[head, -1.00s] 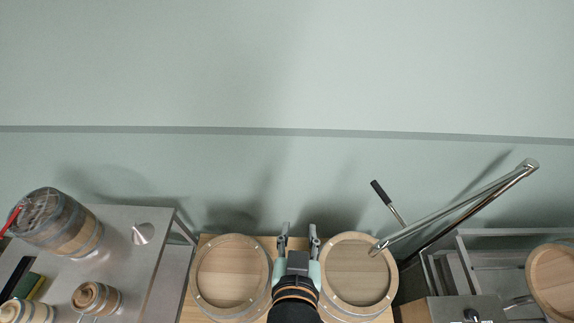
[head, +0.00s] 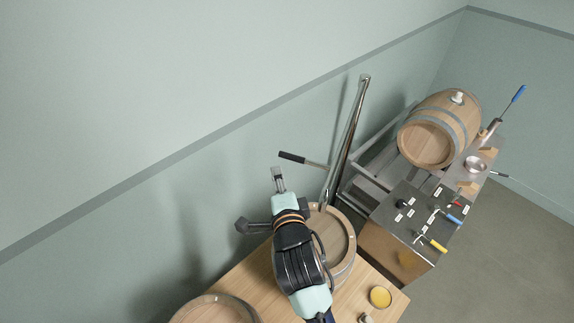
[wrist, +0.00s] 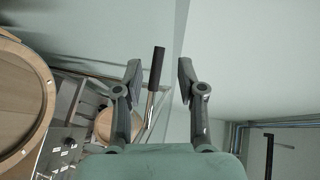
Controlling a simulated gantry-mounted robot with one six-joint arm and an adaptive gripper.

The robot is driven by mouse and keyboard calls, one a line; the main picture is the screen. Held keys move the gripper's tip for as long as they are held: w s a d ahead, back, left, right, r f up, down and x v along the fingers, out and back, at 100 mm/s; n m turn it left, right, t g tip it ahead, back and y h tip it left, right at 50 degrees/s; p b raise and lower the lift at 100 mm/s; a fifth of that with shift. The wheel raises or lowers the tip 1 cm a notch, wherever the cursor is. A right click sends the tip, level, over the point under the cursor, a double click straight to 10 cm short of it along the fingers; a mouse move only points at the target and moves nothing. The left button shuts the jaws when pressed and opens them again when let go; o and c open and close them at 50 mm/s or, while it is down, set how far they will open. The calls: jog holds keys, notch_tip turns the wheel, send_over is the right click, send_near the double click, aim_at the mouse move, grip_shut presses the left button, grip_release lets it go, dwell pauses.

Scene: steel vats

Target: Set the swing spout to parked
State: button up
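The swing spout (head: 353,125) is a polished steel pipe beside its post. Its lower end reaches the rim area of the round wooden-topped vat (head: 338,238); the exact end is partly hidden by my arm. A handle with a black grip (head: 292,157) sticks out to the left of the pipe. My gripper (head: 278,174) is close to the grip, just below and left of it in the head view. In the wrist view the black grip (wrist: 156,68) shows between the two spread fingers of my gripper (wrist: 160,80), apparently beyond them, touching neither.
A second vat (head: 215,309) stands at lower left. To the right are a steel bench (head: 412,222) with small tools, a rack (head: 370,168), and a barrel on its side (head: 428,135). A yellow-filled dish (head: 380,297) sits on the wooden table. The wall is close behind the handle.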

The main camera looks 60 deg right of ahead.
aim_at(292, 157)
jog(key=d+m, duration=0.1)
jog(key=d, duration=0.2)
jog(key=w+d+f+m, duration=0.1)
jog(key=d, duration=0.3)
jog(key=d+f+m+g+h+p, duration=0.1)
jog(key=d, duration=0.2)
jog(key=shift+w+d+f, duration=0.2)
jog(key=shift+w+d, duration=0.1)
jog(key=shift+d, duration=0.05)
grip_shut()
